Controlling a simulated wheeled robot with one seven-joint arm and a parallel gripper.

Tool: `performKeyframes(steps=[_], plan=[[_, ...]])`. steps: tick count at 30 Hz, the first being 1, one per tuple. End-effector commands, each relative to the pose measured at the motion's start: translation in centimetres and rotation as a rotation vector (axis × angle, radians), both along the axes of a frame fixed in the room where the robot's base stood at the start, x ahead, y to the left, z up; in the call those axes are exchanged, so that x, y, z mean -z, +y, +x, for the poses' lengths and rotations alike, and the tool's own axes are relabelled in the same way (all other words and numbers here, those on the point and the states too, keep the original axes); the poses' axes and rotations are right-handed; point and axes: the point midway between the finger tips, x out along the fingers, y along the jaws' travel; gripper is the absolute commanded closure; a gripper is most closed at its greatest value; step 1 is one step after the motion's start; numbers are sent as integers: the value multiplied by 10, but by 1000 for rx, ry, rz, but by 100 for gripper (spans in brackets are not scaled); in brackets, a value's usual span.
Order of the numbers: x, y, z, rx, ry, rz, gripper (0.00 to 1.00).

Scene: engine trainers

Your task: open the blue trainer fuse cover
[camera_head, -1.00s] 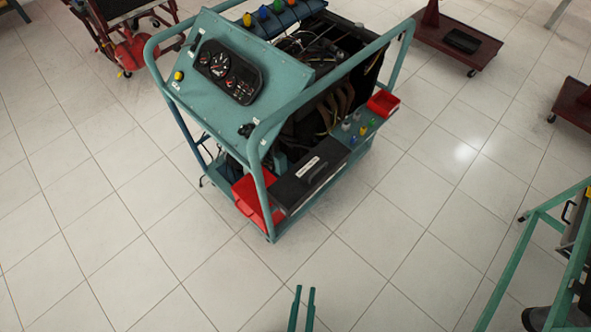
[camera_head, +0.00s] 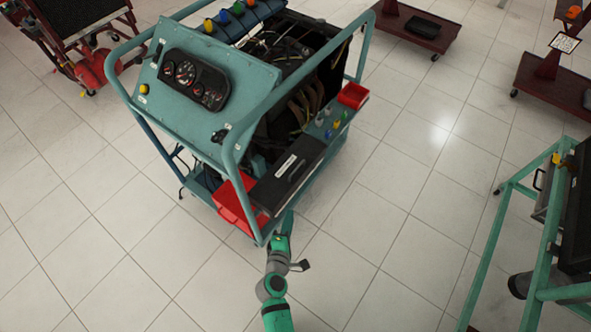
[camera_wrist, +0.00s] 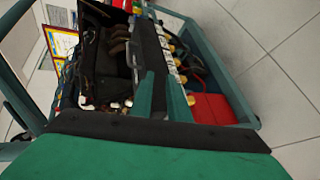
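The blue trainer (camera_head: 205,120) stands in the middle left of the head view, a teal tubular frame around an engine. Its fuse cover (camera_head: 292,172) is a black lid with a white label and a dark handle, lying shut on the near side shelf. My gripper (camera_head: 287,224) is at the trainer's near edge, just below the cover; its fingertips are small and partly merged with the frame there. In the wrist view my gripper (camera_wrist: 162,95) shows two teal fingers with an empty gap between them. A dark panel lies behind them; I cannot tell if it is the cover.
A red bin (camera_head: 236,204) sits left of the cover, and a smaller red bin (camera_head: 353,95) at the shelf's far end. Another teal frame (camera_head: 545,235) stands at right. A dark red wheeled stand (camera_head: 412,30) is behind. Tiled floor between is clear.

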Motion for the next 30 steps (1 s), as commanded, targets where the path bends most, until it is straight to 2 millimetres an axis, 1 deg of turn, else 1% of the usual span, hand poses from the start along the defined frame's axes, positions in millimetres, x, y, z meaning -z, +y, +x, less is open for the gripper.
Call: performKeyframes(steps=[1,3,7,9,14,17,20,24,30], plan=[[-5,3,23,-5,-11,-77,85],[-11,5,46,-6,-20,-181,85],[-25,8,78,-1,-35,-327,85],[-31,10,89,3,-41,-377,85],[-37,10,102,9,-47,-430,85],[-35,7,110,10,-46,-433,85],[-32,3,123,9,-47,-431,85],[-27,-5,147,10,-47,-429,85],[-20,-15,177,10,-47,-428,85]])
